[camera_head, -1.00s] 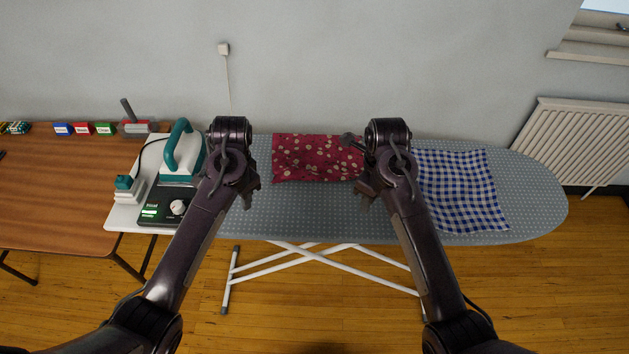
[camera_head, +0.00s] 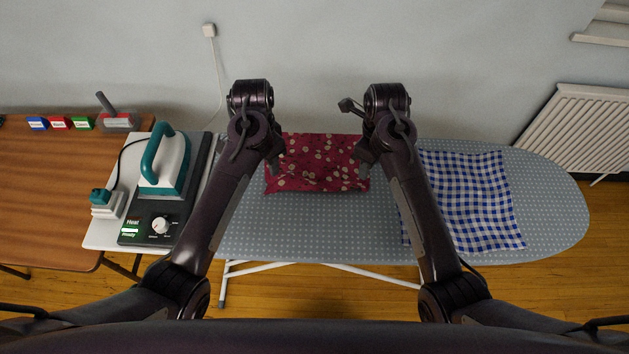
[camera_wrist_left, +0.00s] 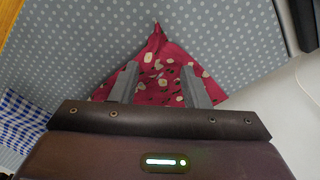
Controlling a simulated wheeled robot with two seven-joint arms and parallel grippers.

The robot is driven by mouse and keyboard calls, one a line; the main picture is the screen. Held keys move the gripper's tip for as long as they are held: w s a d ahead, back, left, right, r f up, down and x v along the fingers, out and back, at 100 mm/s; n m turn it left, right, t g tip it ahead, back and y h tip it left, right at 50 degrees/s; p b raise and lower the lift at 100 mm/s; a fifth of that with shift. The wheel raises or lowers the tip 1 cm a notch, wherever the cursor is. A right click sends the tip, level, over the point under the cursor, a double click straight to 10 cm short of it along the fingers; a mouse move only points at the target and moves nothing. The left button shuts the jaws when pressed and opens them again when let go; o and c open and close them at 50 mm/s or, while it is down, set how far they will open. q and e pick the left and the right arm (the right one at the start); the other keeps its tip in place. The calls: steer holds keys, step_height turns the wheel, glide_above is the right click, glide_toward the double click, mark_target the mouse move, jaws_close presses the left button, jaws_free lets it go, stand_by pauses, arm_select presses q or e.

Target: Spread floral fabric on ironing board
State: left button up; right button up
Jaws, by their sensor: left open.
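The red floral fabric (camera_head: 318,165) lies on the far middle of the grey dotted ironing board (camera_head: 300,225), with uneven edges. In the left wrist view the fabric (camera_wrist_left: 160,72) shows one pointed corner. My left gripper (camera_head: 275,160) is at the fabric's left end. In the left wrist view its two fingers (camera_wrist_left: 160,86) are spread apart over the fabric, with nothing seen gripped. I cannot tell whether they touch it. My right gripper (camera_head: 363,165) is at the fabric's right end. Its jaws are too dark and small to read.
A blue checked cloth (camera_head: 468,200) lies on the board's right part. A teal iron (camera_head: 165,165) stands on its base at the left, near a brown table (camera_head: 50,190). A radiator (camera_head: 580,130) is at the right. The board's near middle is bare.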

arm_select(q)
glide_above(272, 190)
step_height(272, 190, down, 6)
steer(key=shift+r, duration=0.1)
arm_select(e)
glide_above(364, 191)
step_height(364, 191, down, 6)
steer(key=shift+r, duration=0.15)
arm_select(q)
steer(key=shift+w+f, duration=0.15)
steer(key=shift+f, duration=0.35)
arm_select(e)
steer(key=shift+w+f, duration=0.15)
steer(key=shift+f, duration=0.35)
steer(key=shift+s+r, duration=0.1)
steer(key=shift+s, duration=0.1)
arm_select(q)
steer(key=shift+f+b, duration=0.55)
steer(key=shift+b, duration=0.05)
arm_select(e)
steer(key=shift+w+f, duration=0.1)
steer(key=shift+f, duration=0.55)
arm_select(q)
steer(key=shift+f+b, duration=0.55)
arm_select(e)
steer(key=shift+f, duration=0.55)
arm_select(q)
steer(key=shift+f, duration=0.2)
